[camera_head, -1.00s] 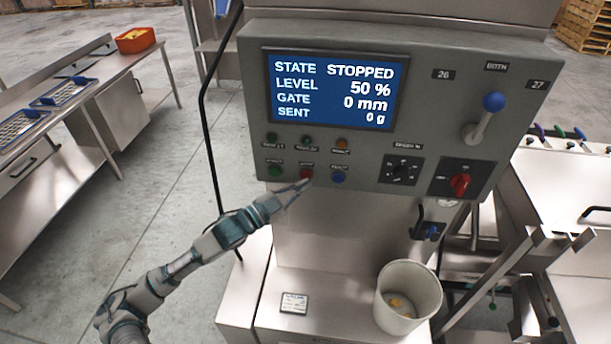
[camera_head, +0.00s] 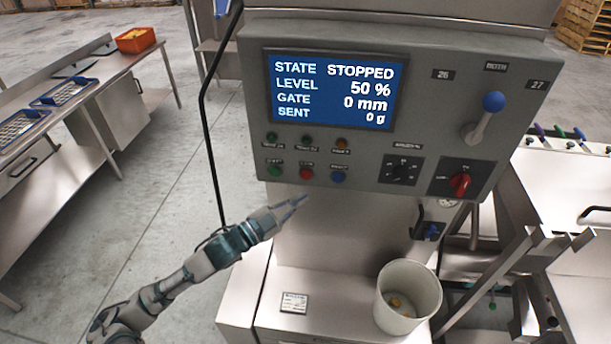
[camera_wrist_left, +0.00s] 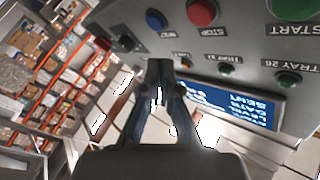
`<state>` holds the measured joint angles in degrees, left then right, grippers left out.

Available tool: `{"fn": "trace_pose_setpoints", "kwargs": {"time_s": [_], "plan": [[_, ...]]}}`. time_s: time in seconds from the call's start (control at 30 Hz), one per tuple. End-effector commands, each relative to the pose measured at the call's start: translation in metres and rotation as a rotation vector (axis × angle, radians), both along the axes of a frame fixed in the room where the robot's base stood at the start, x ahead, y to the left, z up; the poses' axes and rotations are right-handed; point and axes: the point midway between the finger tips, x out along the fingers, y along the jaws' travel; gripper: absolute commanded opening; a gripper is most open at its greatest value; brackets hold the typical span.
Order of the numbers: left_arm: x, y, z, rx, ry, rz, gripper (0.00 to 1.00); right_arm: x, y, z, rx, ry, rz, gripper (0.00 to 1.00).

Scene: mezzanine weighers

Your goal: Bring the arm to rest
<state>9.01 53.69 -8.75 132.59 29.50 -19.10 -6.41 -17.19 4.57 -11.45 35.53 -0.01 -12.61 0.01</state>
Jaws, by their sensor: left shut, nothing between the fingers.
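My left gripper (camera_head: 291,207) is shut and empty. In the head view it is just below the grey control panel (camera_head: 428,75), under the row of green (camera_head: 274,171), red (camera_head: 306,173) and blue (camera_head: 338,177) buttons, apart from them. In the left wrist view the gripper's fingers (camera_wrist_left: 159,92) are together, with the red stop button (camera_wrist_left: 202,12) and the blue button (camera_wrist_left: 156,19) above them in the picture. The screen (camera_head: 333,91) reads STOPPED, level 50 %, gate 0 mm, sent 0 g. My right gripper is not in view.
A white bucket (camera_head: 424,283) with a few yellowish pieces inside stands on the steel ledge, right of a small label card (camera_head: 294,302). A lever (camera_head: 484,117) and a red switch (camera_head: 460,184) are on the panel. A steel bench (camera_head: 75,75) is at left; floor between is clear.

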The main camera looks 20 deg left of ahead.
Motion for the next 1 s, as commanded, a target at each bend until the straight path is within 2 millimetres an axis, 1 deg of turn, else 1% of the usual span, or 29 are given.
{"fn": "trace_pose_setpoints", "kwargs": {"time_s": [0.37,0.47,0.53,0.57,0.6,0.67,0.7,0.77,0.8,0.87,0.9,0.97,1.0], "plan": [[0.001,0.001,-0.001,-0.001,0.002,0.002,0.0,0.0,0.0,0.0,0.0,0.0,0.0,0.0],[0.011,0.01,-0.014,-0.013,0.026,0.028,0.0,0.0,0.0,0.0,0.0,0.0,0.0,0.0],[0.026,0.024,-0.037,-0.031,0.067,0.072,0.0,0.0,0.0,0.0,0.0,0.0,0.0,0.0],[0.034,0.033,-0.051,-0.04,0.091,0.098,0.0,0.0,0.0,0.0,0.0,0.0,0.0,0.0],[0.045,0.046,-0.074,-0.054,0.129,0.136,0.0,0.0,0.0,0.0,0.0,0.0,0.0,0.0],[0.059,0.066,-0.116,-0.074,0.197,0.199,0.0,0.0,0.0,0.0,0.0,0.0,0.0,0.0],[0.066,0.08,-0.146,-0.087,0.245,0.241,0.0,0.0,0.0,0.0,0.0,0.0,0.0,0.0],[0.072,0.098,-0.194,-0.102,0.318,0.301,0.0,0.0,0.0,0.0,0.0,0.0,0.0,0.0],[0.073,0.108,-0.226,-0.109,0.366,0.338,0.0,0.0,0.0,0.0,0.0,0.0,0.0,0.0],[0.07,0.122,-0.276,-0.117,0.442,0.391,0.0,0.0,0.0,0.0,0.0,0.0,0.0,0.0],[0.065,0.129,-0.308,-0.119,0.491,0.424,0.0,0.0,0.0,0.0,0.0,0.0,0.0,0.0],[0.054,0.138,-0.357,-0.121,0.567,0.47,0.0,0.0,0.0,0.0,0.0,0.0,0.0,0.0],[0.044,0.143,-0.389,-0.121,0.618,0.498,0.0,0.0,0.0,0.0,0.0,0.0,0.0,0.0]]}}
